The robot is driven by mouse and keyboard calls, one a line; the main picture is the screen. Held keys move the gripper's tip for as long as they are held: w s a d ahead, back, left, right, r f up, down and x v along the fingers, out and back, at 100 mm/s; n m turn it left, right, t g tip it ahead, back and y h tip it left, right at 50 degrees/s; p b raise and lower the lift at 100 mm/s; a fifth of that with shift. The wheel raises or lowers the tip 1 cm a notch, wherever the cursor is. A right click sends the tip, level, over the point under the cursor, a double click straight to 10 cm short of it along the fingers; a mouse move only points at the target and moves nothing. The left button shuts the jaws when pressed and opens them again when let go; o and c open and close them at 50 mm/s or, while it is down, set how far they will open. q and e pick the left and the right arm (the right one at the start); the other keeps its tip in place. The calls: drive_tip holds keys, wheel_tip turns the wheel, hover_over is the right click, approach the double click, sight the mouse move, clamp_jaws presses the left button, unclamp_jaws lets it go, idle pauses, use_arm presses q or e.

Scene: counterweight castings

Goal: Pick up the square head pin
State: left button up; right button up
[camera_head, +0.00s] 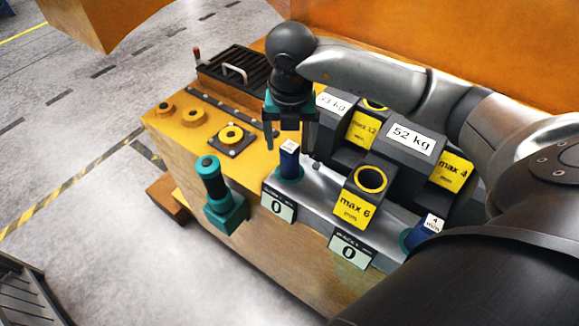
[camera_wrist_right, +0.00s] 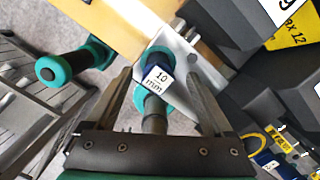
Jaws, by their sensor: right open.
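A pin with a blue square head and a white label (camera_head: 289,160) stands upright in a teal round collar at the edge of the metal ledge. In the right wrist view the blue head (camera_wrist_right: 158,80) reads "10 mm". My right gripper (camera_head: 290,136) is open above this pin, its fingers pointing down. In the wrist view the fingers (camera_wrist_right: 160,92) lie on either side of the head, apart from it; the exact height gap is hard to tell. Another blue square-headed pin, labelled "4 mm" (camera_head: 431,225), stands to the right, partly hidden by my arm. My left gripper is not in view.
Dark castings with yellow plates crowd the right; one reads "52 kg" (camera_head: 411,138), and a yellow "max 6 mm" plate (camera_head: 355,208) is near. A teal-and-black handle (camera_head: 211,180) stands at the left. Yellow round knobs (camera_head: 194,118) and a black grille (camera_head: 236,76) sit behind.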

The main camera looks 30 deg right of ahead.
sight(290, 170)
wheel_tip(290, 170, down, 5)
drive_tip(key=shift+w+f+p, duration=0.15)
drive_tip(key=shift+p, duration=0.15)
clamp_jaws()
idle(0.6)
idle(0.4)
